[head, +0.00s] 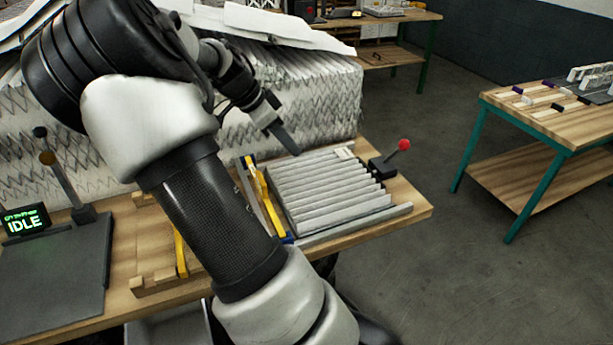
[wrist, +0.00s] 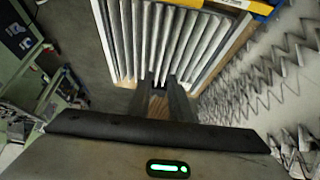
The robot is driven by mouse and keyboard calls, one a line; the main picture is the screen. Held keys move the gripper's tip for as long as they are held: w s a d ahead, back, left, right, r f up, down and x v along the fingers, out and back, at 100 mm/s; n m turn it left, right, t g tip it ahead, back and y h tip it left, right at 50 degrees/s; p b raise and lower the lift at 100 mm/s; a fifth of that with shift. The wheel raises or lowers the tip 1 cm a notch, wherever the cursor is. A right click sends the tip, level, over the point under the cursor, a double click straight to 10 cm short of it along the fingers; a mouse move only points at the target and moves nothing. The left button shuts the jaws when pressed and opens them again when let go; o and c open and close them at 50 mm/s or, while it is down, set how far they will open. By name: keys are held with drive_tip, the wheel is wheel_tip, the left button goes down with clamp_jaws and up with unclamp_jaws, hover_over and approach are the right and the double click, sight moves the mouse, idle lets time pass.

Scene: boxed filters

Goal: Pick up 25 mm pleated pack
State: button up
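A grey-white pleated pack (head: 325,193) with several parallel ridges lies on the wooden bench, between a yellow bar and a grey rail. In the wrist view the pleated pack (wrist: 127,42) fills the upper middle, ridges running away from the fingers. My gripper (head: 293,150) is above the pack's far left edge in the head view. In the wrist view my gripper (wrist: 160,85) has its two fingers a small gap apart, with bench wood showing between them. Nothing is clearly held. Whether the fingertips touch the pack cannot be told.
A yellow bar (head: 265,200) stands along the pack's left side. A red-knobbed lever (head: 404,145) stands at its right. Large zigzag pleated media (head: 325,95) rises behind. A display reading IDLE (head: 25,222) is at left. Another table (head: 550,125) stands right, across open floor.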

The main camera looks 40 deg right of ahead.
approach(325, 180)
drive_tip(key=x, duration=0.2)
drive_tip(key=shift+s+d+f, duration=0.1)
drive_tip(key=shift+d+f, duration=0.1)
drive_tip(key=shift+f, duration=0.1)
drive_tip(key=shift+p+x, duration=0.3)
drive_tip(key=shift+x, duration=2.6)
clamp_jaws()
